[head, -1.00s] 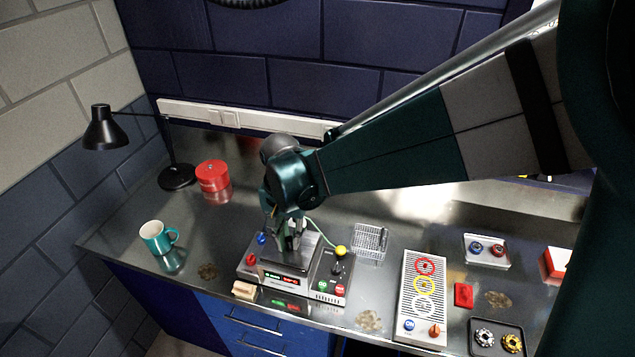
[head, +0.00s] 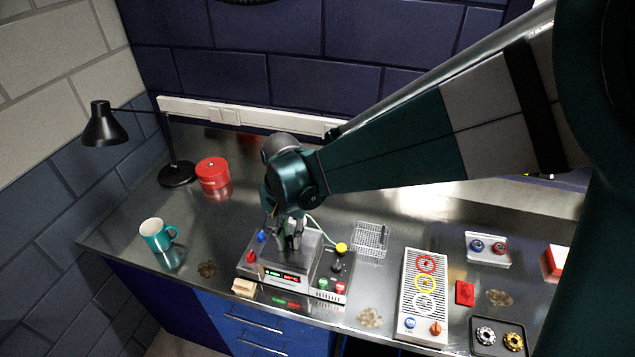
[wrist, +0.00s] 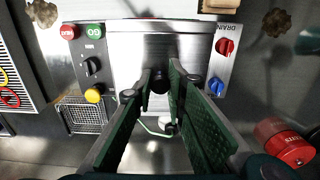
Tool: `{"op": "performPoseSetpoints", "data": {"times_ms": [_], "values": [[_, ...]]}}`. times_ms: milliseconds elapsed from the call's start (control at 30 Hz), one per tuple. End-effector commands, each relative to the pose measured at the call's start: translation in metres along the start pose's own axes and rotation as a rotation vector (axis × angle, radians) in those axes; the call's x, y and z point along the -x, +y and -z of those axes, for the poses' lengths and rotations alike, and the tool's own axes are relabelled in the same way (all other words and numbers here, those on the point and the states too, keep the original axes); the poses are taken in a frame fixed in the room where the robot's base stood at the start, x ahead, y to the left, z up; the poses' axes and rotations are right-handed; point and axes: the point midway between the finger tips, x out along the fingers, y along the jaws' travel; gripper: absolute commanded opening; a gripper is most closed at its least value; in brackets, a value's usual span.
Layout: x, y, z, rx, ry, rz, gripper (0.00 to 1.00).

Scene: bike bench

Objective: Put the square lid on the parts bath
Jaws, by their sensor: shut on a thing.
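The parts bath (head: 279,276) is a steel box with a lit front display, knobs and coloured buttons, near the front of the bench. My gripper (head: 291,240) points down over its top. In the wrist view, my gripper (wrist: 161,82) is shut on the dark knob of the square lid (wrist: 128,48), a plain steel plate. The lid lies over the bath's opening, roughly in line with it. The fingers hide part of the lid. I cannot tell whether the lid rests fully on the rim or hangs slightly above it.
A wire basket (head: 371,239) stands right of the bath, and a tan block (head: 243,287) lies at its front left. A teal mug (head: 156,235), red tin (head: 212,173) and black lamp (head: 104,128) stand left. A grey rack with coloured rings (head: 424,290) stands right.

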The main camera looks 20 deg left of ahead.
Motion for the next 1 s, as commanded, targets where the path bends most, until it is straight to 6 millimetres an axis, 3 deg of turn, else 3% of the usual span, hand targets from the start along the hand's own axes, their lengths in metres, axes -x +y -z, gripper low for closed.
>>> {"op": "performPoseSetpoints", "data": {"times_ms": [167,200,300,767,1000], "values": [[-0.002,0.000,0.000,0.000,0.000,0.000,0.00],[-0.002,0.000,0.000,0.000,0.000,0.000,0.19],[-0.002,0.000,0.000,0.000,0.000,0.000,0.32],[0.001,0.000,0.000,0.000,0.000,0.000,0.32],[0.017,0.000,0.000,0.000,0.000,0.000,0.32]]}}
